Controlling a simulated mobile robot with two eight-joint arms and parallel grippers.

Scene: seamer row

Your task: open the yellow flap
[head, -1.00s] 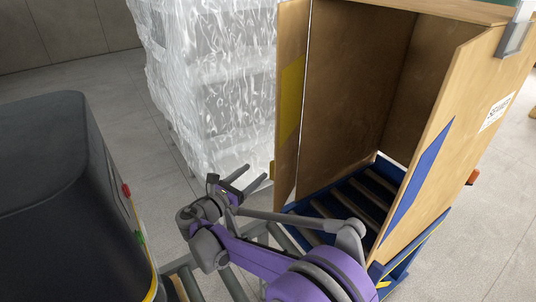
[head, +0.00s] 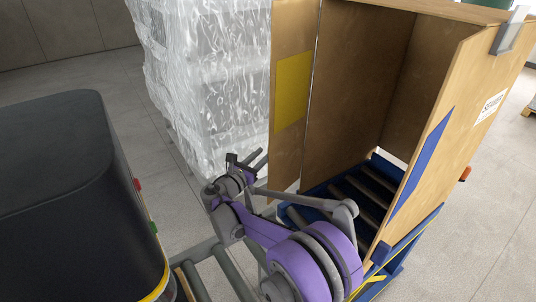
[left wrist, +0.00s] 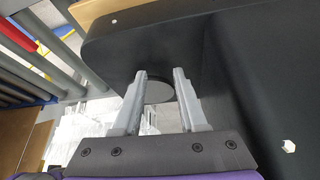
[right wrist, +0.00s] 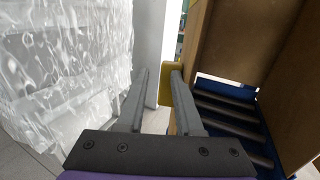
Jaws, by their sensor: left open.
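The yellow flap is the brown cardboard flap (head: 287,142) with a yellow patch (head: 293,90), on the left side of the open box. It stands turned partly outward. My right gripper (head: 257,158) is by the flap's lower left edge. In the right wrist view its fingers (right wrist: 160,72) are apart, with a yellow piece (right wrist: 166,88) of the flap's edge beyond and between them, partly behind the right finger. I cannot tell whether they touch. My left gripper (left wrist: 160,72) shows only in its wrist view, open and empty, in front of a black surface.
The box's right flap (head: 462,130) has a blue patch and label. The box stands on a blue roller conveyor (head: 300,215). A film-wrapped stack (head: 200,80) stands close left of the yellow flap. A black machine (head: 75,190) is at left.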

